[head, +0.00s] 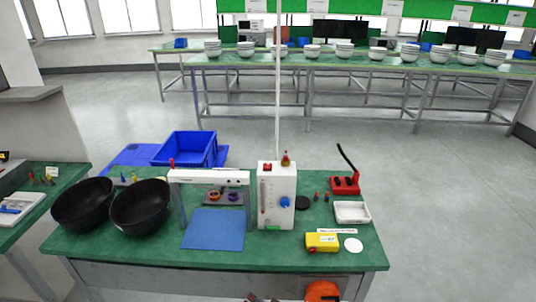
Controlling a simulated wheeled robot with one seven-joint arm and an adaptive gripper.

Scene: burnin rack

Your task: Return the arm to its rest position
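Two small dark tips at the bottom edge of the head view look like the end of my gripper (262,299), in front of the green-topped bench (120,249). The rest of it is cut off by the frame, and I cannot tell whether it is open or shut. No held object shows. My arm is otherwise out of view, and nothing marks its rest position.
The near bench holds black bowls (84,205) (140,207), a white frame (209,177) over a blue mat (214,229), a white instrument box (276,197), a red-based tool (345,185), a white tray (352,212) and a yellow device (321,242). An orange object (322,291) shows below its front edge.

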